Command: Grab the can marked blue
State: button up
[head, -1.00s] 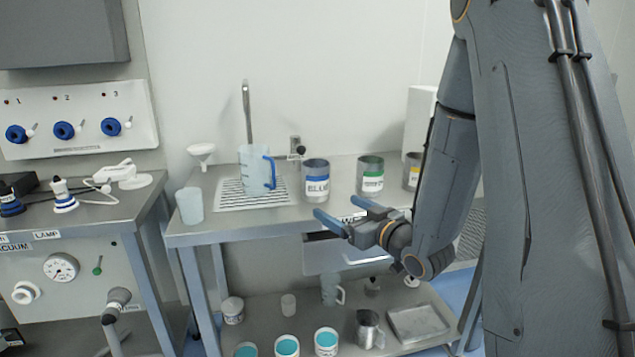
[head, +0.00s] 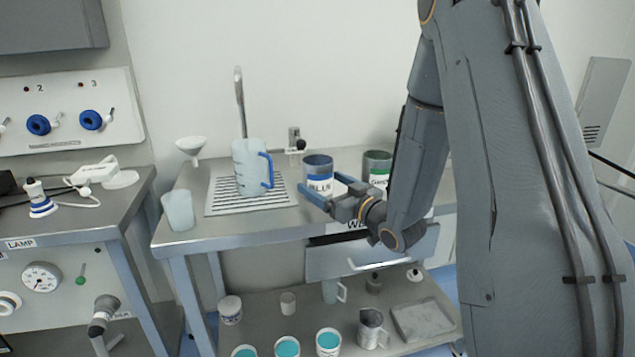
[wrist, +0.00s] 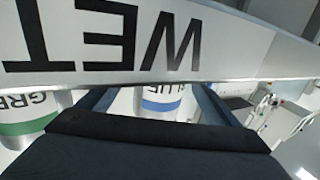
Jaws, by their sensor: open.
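The can marked blue (head: 318,172) stands upright on the steel bench top, a grey can with a blue-banded label. My gripper (head: 325,190) is open, with its two blue fingers pointing toward the can from the front. In the head view the fingers overlap the lower part of the can; I cannot tell whether they touch it. In the wrist view the blue can (wrist: 160,103) shows upside down between the fingers, beyond the bench edge marked WET. The can marked green (head: 377,168) stands to its right, partly behind my arm, and also shows in the wrist view (wrist: 30,118).
A clear jug with a blue handle (head: 250,167) stands on the drain grid left of the cans. A funnel (head: 191,147) and a plastic beaker (head: 178,210) are farther left. The bench's front edge (head: 260,235) lies close under my gripper. The lower shelf holds several pots.

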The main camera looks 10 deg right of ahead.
jog(key=shift+x, duration=1.55)
jog(key=c, duration=1.5)
jog(key=shift+o, duration=0.2)
jog(key=shift+r, duration=0.15)
